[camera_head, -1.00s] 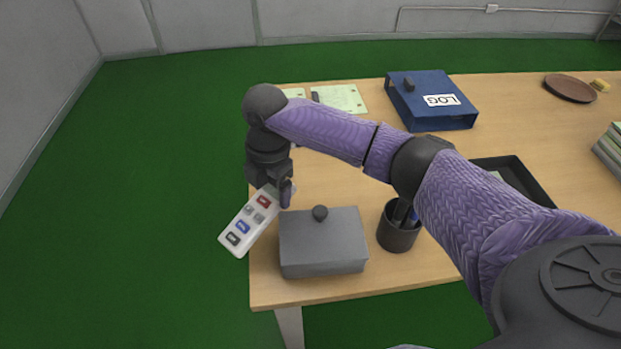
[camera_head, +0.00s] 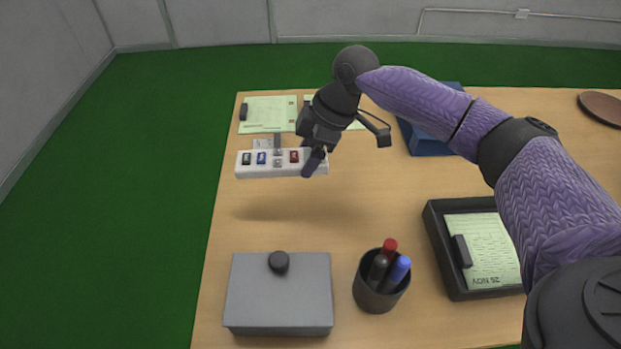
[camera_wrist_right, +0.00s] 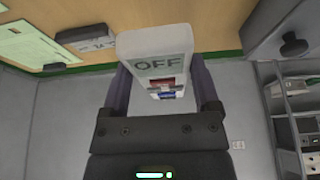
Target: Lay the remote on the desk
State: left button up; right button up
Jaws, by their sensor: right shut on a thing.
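The remote (camera_head: 268,170) is a long white bar with red, blue, grey and black buttons. My right gripper (camera_head: 315,160) is shut on its right end and holds it above the left part of the wooden desk (camera_head: 330,220); a shadow lies on the desk below it. In the right wrist view the remote (camera_wrist_right: 155,45) stands between the two fingers (camera_wrist_right: 163,85), with an "OFF" label on the end nearest the camera. My left gripper is not in view.
A grey lidded box (camera_head: 279,300) and a pen cup (camera_head: 381,285) stand near the front. A black tray (camera_head: 435,245) with a paper lies at right. Papers (camera_head: 268,112) and a blue box (camera_head: 425,140) are at the back. The desk's middle-left is clear.

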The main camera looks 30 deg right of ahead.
aim_at(306, 198)
jog(key=shift+w+d+f+b, duration=0.1)
jog(key=shift+d+f+b, duration=0.15)
jog(key=shift+f, duration=0.25)
jog(key=shift+w+d+f+b, duration=0.1)
jog(key=shift+d+f+b, duration=0.15)
jog(key=shift+f, duration=0.25)
pick_arm(q)
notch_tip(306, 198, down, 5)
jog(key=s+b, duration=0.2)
jog(key=b, duration=0.2)
pick_arm(e)
jog(key=f, duration=0.8)
jog(key=shift+s+a+f, duration=0.1)
jog(key=shift+a+f, duration=0.1)
jog(key=shift+r, duration=0.15)
jog(key=o, duration=1.2)
pick_arm(q)
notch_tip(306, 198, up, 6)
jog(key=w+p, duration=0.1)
jog(key=p, duration=0.5)
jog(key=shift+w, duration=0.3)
pick_arm(e)
jog(key=shift+v, duration=6.05)
